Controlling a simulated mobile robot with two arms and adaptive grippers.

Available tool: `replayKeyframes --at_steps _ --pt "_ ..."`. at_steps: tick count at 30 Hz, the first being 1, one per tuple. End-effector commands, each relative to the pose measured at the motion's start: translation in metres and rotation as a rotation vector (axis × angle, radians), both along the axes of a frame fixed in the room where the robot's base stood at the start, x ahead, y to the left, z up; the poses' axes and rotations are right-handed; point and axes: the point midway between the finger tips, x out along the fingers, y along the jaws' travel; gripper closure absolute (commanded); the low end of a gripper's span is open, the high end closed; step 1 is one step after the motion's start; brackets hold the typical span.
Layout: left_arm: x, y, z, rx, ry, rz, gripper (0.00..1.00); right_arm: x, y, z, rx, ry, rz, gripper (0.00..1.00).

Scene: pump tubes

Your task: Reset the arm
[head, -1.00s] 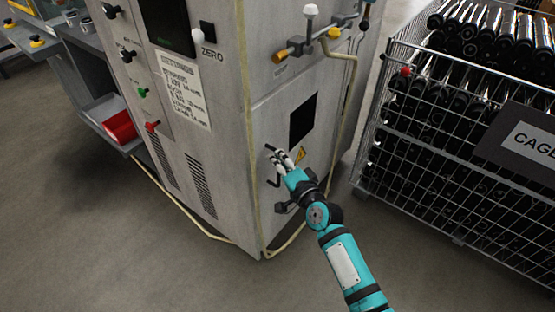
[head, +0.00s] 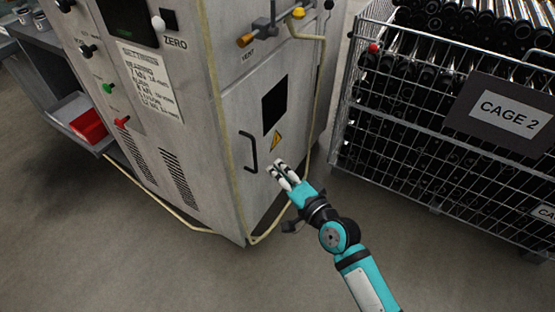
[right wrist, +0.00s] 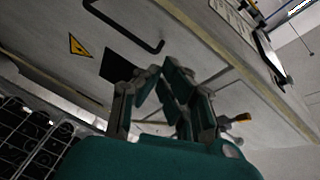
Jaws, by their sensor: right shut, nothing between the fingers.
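My right gripper (head: 281,172) is shut and empty in the head view. It is in front of the grey cabinet's side face (head: 262,95), to the right of and a little below the black door handle (head: 248,153). The handle also shows in the right wrist view (right wrist: 125,28), apart from the fingers. My right gripper's fingers (right wrist: 160,85) fill the middle of the right wrist view. My left gripper is in neither view.
A wire cage of black tubes (head: 440,150), with a "CAGE 2" sign (head: 508,112), stands to the right. A red bin (head: 88,126) sits on a shelf at left. A pale hose (head: 215,160) runs along the cabinet edge and floor. Open floor lies in front.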

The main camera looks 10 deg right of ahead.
Motion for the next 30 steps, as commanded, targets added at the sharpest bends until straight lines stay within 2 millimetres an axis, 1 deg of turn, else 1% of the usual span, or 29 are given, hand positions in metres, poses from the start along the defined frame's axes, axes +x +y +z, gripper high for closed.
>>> replayKeyframes --at_steps 6,8,10,11,14,15,17,18,20,21,23,24,27,29,30 --pt "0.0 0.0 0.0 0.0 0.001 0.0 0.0 -0.003 -0.002 -0.002 -0.004 0.003 0.0 1.0" --pt "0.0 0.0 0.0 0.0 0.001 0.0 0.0 -0.004 -0.003 -0.01 -0.025 0.013 0.0 1.0" --pt "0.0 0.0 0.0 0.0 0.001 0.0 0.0 -0.007 -0.006 -0.032 -0.081 0.039 -0.001 1.0" --pt "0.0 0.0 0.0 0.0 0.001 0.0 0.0 -0.009 -0.009 -0.046 -0.114 0.057 0.0 1.0" --pt "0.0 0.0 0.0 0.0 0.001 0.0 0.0 -0.024 -0.019 -0.107 -0.275 0.132 0.014 1.0" --pt "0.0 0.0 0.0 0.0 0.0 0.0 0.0 -0.034 -0.026 -0.136 -0.35 0.169 0.028 1.0" --pt "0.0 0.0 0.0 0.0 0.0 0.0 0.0 -0.051 -0.036 -0.178 -0.466 0.224 0.053 1.0" --pt "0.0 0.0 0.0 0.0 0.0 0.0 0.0 -0.065 -0.044 -0.205 -0.54 0.263 0.076 1.0" --pt "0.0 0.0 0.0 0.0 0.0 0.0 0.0 -0.088 -0.056 -0.243 -0.65 0.319 0.116 1.0" --pt "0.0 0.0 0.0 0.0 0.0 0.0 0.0 -0.105 -0.064 -0.268 -0.719 0.357 0.147 1.0" --pt "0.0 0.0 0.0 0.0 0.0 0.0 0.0 -0.134 -0.078 -0.302 -0.82 0.414 0.2 1.0" --pt "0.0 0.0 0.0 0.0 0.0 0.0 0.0 -0.152 -0.086 -0.323 -0.883 0.449 0.236 1.0" --pt "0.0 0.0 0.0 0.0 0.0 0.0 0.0 -0.198 -0.106 -0.363 -1.014 0.526 0.331 1.0" --pt "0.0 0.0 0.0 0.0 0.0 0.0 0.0 -0.223 -0.117 -0.382 -1.078 0.565 0.385 1.0" --pt "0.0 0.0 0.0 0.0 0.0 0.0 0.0 -0.238 -0.124 -0.393 -1.115 0.587 0.419 1.0"
